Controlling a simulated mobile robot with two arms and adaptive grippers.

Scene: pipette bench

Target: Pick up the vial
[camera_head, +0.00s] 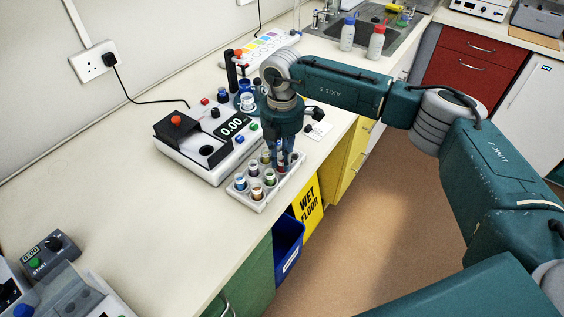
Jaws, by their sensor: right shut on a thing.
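A light grey rack (262,206) stands near the front edge of the bench and holds several small vials with coloured caps, among them a blue-white vial (240,184) and a brown one (256,192). My right gripper (280,158) points down over the far end of the rack. It is shut on a vial there, which its fingers mostly hide. I cannot tell whether that vial is still seated in the rack. My left gripper is out of view.
A white instrument (186,158) with a display reading 0.00 stands left of the rack. A blue bin (288,243) and yellow wet floor sign (308,207) are below the edge.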

